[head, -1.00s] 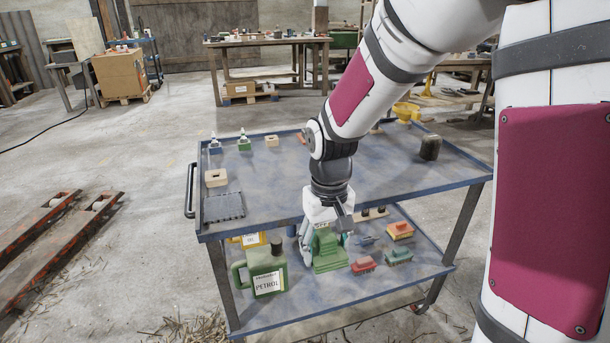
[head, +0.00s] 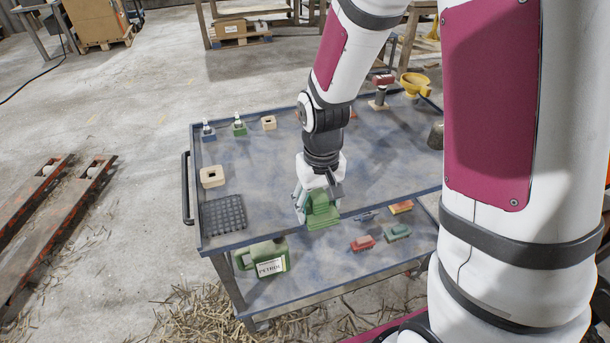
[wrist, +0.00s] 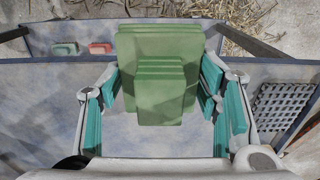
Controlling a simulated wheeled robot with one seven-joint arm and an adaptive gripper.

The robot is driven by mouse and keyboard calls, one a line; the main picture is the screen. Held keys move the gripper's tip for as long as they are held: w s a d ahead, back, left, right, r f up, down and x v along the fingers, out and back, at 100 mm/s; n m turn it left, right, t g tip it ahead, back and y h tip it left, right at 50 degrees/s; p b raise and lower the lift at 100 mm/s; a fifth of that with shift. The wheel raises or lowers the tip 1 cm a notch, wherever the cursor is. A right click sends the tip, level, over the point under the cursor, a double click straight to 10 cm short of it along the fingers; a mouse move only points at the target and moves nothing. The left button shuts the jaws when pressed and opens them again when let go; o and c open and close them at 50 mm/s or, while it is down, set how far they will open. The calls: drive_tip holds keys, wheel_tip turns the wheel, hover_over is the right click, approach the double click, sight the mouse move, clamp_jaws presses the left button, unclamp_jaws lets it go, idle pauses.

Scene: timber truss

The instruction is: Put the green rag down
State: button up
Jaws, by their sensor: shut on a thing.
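The green rag (head: 322,210) is a folded, stepped block. It also shows in the wrist view (wrist: 160,95). My gripper (head: 318,200) is shut on it, with a teal-padded finger on each side in the wrist view. The rag is in front of the cart's blue-grey top shelf (head: 270,170), near its front edge. In the wrist view it overlaps that edge, with shelf surface behind its lower part. I cannot tell its exact height above the shelf.
A black grid mat (head: 223,215) and a wooden block (head: 212,177) lie on the left of the top shelf. Small blocks (head: 239,127) line its back edge. A green petrol can (head: 265,258) and brushes (head: 362,244) are on the lower shelf. The shelf middle is clear.

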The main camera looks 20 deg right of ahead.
drive_tip(key=w, duration=0.4)
drive_tip(key=w+d+f, duration=0.1)
drive_tip(key=w, duration=0.8)
drive_tip(key=shift+d+f, duration=0.15)
drive_tip(key=shift+d, duration=0.1)
drive_tip(key=shift+f, duration=1.7)
drive_tip(key=shift+f+b, duration=0.1)
drive_tip(key=shift+b, duration=0.2)
drive_tip(key=o, duration=1.1)
drive_tip(key=shift+f, duration=0.1)
